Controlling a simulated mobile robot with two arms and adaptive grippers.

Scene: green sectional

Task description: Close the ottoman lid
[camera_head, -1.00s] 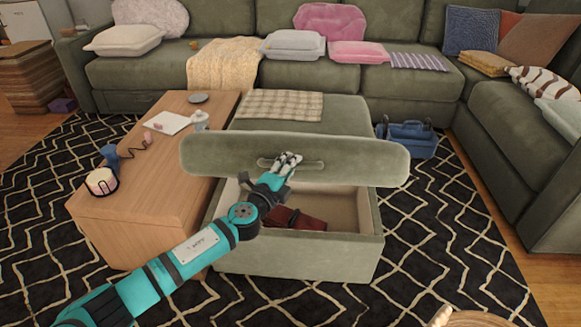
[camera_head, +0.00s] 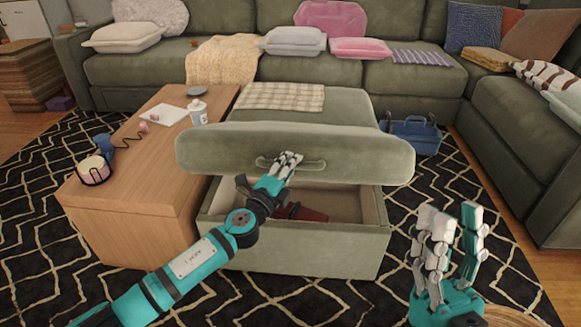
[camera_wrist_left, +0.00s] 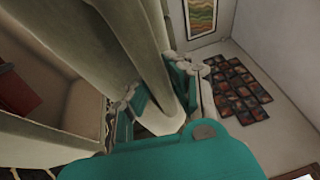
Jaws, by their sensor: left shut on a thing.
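The green ottoman (camera_head: 300,245) stands on the rug with its lid (camera_head: 220,150) tilted up and its storage space open. A dark red thing (camera_head: 305,214) lies inside; the lid and my arm hide part of the interior. My left gripper (camera_head: 285,165) is at the handle on the lid's front face and is shut on it. In the left wrist view my left gripper (camera_wrist_left: 160,95) has its fingers on both sides of a pale part of the ottoman. My right gripper (camera_head: 450,235) is raised at the lower right, fingers spread apart, empty and clear of the ottoman.
A wooden table (camera_head: 130,190) stands close on the ottoman's left, with a white bottle (camera_head: 198,112) and small items on it. A blue bag (camera_head: 412,135) is on the right behind the lid. A green sectional (camera_head: 230,80) closes off the back and right. Rug lies free in front.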

